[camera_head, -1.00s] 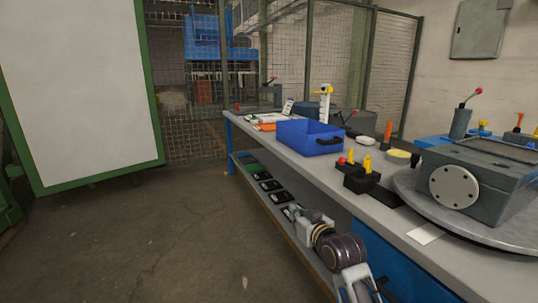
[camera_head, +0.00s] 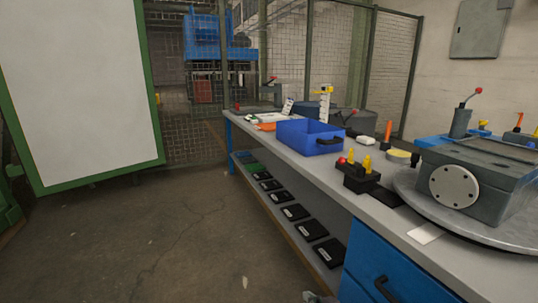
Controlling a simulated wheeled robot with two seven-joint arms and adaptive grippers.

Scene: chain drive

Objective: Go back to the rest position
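Neither gripper can be made out in the head view now. Only a small grey piece, probably of my arm, shows at the bottom edge in front of the bench. The workbench (camera_head: 270,149) runs from the back middle to the lower right. On it stand an open blue bin (camera_head: 309,138), a black fixture with yellow-topped pegs (camera_head: 357,175) and a grey gearbox-like block (camera_head: 480,178) on a round grey plate (camera_head: 500,232).
A lower shelf (camera_head: 262,205) under the bench holds several black flat items. A blue drawer cabinet (camera_head: 385,275) is under the bench's near end. A white board in a green frame (camera_head: 80,90) stands at left. The floor (camera_head: 150,230) between is clear. A mesh fence is behind.

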